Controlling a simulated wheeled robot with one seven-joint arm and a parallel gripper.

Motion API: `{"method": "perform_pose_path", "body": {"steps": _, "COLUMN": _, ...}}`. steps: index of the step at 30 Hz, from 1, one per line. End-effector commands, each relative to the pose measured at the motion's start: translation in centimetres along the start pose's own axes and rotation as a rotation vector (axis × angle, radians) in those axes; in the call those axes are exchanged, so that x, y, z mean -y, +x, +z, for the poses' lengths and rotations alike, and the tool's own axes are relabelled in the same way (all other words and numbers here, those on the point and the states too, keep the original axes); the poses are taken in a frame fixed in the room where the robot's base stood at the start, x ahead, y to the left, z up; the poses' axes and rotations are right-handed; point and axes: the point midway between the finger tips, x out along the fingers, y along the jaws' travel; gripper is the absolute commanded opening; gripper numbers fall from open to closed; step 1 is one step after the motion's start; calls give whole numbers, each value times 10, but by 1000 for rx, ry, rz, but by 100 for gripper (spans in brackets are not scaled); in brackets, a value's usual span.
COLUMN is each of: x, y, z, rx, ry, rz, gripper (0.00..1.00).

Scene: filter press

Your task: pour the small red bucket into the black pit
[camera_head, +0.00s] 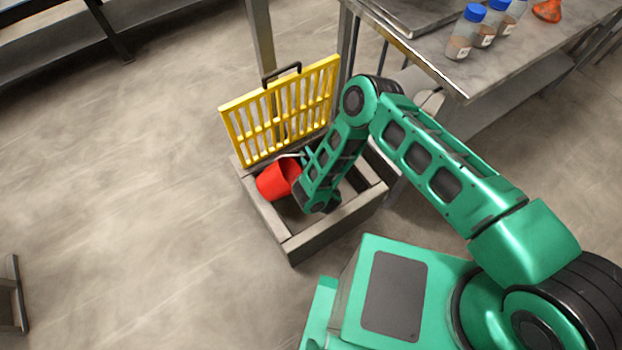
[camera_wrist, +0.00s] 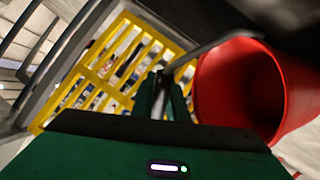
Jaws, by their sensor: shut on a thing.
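The small red bucket (camera_head: 277,181) hangs tilted over the left part of the grey-framed pit (camera_head: 293,245). My gripper (camera_head: 305,156) is shut on the bucket's grey handle, beside the bucket's upper right. In the wrist view the red bucket (camera_wrist: 255,90) is at the right, its opening turned toward the camera and its inside dark. My gripper's fingers (camera_wrist: 165,95) also show there, with the handle (camera_wrist: 215,45) running from them to the bucket. My arm hides part of the pit. I cannot tell whether anything is in the bucket.
A yellow grate (camera_head: 282,108) with a dark handle stands upright along the pit's back edge. A metal table (camera_head: 440,65) with several blue-capped bottles (camera_head: 470,35) and an orange flask (camera_head: 547,10) stands at the upper right. The floor left of the pit is clear.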

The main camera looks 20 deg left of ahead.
Motion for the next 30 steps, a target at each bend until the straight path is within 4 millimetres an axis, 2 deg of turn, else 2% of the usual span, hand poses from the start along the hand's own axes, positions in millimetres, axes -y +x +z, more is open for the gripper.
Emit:
{"method": "perform_pose_path", "body": {"steps": 22, "x": 7, "y": -19, "z": -58, "rx": 56, "ry": -282, "rz": 115, "gripper": 0}}
{"method": "perform_pose_path", "body": {"steps": 30, "x": 21, "y": -24, "z": -77, "rx": 80, "ry": -387, "rz": 159, "gripper": 0}}
